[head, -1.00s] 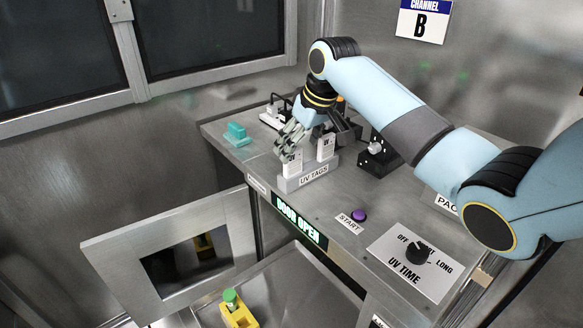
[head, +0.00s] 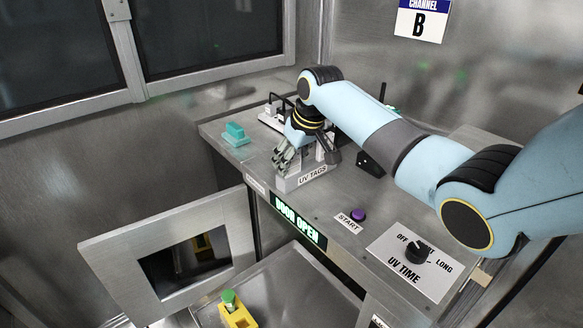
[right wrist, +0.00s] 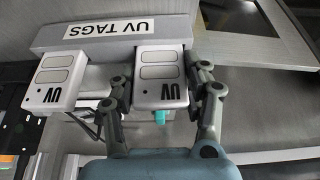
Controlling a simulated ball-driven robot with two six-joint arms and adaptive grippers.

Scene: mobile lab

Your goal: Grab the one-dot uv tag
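Two white UV tags stand in the grey UV TAGS holder (head: 311,176). In the right wrist view, one tag (right wrist: 161,72) is between the fingers of my right gripper (right wrist: 161,88), and the other tag (right wrist: 60,78) is to the left, outside them. My right gripper (head: 285,158) is at the holder's left end in the head view. Its fingers are apart, one on each side of the tag, with no clear grip. My left gripper is out of view.
A teal object (head: 235,133) lies left of the holder on the metal counter (head: 255,160). A purple START button (head: 357,214) and a UV TIME dial (head: 417,252) are to the right. Below, an open hatch door (head: 110,254) and a yellow block with a green top (head: 237,314) show.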

